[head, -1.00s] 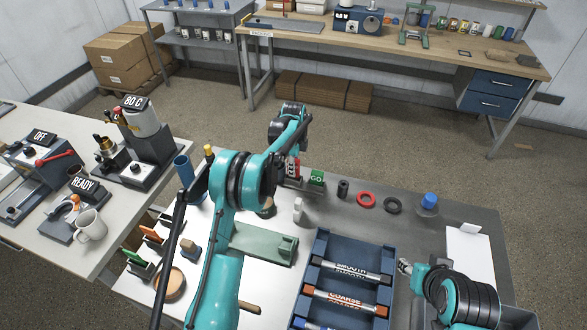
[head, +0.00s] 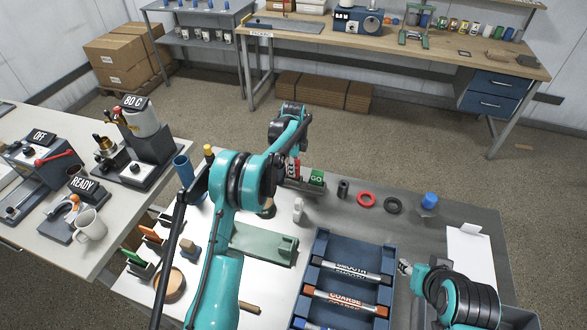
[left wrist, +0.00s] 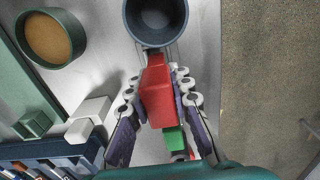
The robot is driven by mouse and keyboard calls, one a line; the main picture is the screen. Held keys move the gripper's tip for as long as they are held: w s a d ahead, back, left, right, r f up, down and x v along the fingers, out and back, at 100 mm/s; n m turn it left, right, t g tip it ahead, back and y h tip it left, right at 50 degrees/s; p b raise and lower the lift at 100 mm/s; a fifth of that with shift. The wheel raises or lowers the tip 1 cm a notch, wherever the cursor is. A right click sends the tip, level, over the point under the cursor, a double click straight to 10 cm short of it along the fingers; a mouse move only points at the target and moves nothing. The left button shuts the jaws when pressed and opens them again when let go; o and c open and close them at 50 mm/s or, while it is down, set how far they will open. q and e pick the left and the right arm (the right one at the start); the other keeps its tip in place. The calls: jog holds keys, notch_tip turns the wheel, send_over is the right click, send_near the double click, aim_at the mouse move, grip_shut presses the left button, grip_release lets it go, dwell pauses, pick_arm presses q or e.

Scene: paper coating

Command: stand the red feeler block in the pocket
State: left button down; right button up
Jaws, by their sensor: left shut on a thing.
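The red feeler block (left wrist: 157,88) is between the fingers of my left gripper (left wrist: 155,82) in the left wrist view, and the jaws are shut on it. In the head view the red block (head: 294,169) shows partly behind my left arm, beside the green GO block (head: 317,178). The green block also shows just below the red one in the wrist view (left wrist: 174,139). A dark holder (head: 302,187) lies under these blocks. The pocket and the red block's lower end are hidden, so I cannot tell whether it is seated. My right gripper (head: 404,267) is beside the blue rack; its jaws are unclear.
A blue cup (left wrist: 155,22) stands close beyond the red block in the wrist view. A white block (head: 298,208), black cylinder (head: 343,188), red ring (head: 366,199) and black ring (head: 392,205) are nearby. The blue rack (head: 316,246) holds labelled bars.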

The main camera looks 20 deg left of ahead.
pick_arm(q)
jog(key=shift+f+b, duration=0.65)
jog(key=shift+f, duration=0.35)
jog(key=c, duration=1.3)
grip_release()
notch_tip(320, 180, up, 12)
